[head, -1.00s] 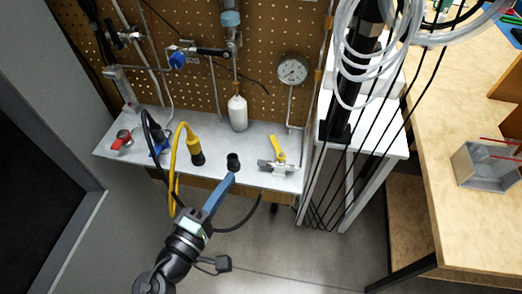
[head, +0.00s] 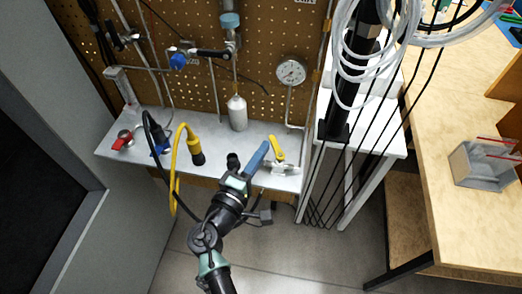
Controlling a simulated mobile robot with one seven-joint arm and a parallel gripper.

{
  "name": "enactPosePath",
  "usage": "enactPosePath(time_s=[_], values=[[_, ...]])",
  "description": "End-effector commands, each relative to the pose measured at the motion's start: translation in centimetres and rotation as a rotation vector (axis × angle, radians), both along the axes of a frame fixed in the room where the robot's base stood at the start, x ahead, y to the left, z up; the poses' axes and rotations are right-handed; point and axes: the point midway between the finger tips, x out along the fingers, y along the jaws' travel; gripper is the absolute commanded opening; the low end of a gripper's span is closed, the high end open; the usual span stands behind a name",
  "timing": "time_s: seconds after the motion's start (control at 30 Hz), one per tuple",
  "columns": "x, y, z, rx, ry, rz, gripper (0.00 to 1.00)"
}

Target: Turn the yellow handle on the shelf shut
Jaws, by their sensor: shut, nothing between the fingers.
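The yellow handle (head: 276,148) sits on a metal valve (head: 286,168) at the right part of the grey shelf (head: 215,149). It slants up and to the left from the valve body. My gripper (head: 265,146), at the end of the blue part, is just left of the yellow handle. I cannot tell whether they touch. The gripper is shut and holds nothing. The left part of the valve is partly hidden behind my gripper.
A black fitting (head: 233,160) stands close to the left of my gripper. Further left are a yellow connector with its cable (head: 195,150), a blue valve handle and a red handle (head: 122,142).

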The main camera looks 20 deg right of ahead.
Motion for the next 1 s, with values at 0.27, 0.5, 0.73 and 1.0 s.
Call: enactPosePath(time_s=[0.27, 0.5, 0.73, 1.0], values=[[0.18, 0.03, -0.16, 0.000, -0.003, -0.026, 0.00], [0.28, -0.09, -0.12, 0.001, -0.001, -0.067, 0.00], [0.45, -0.17, -0.10, -0.001, -0.001, -0.104, 0.00], [0.60, -0.40, -0.16, 0.001, -0.002, -0.161, 0.00]])
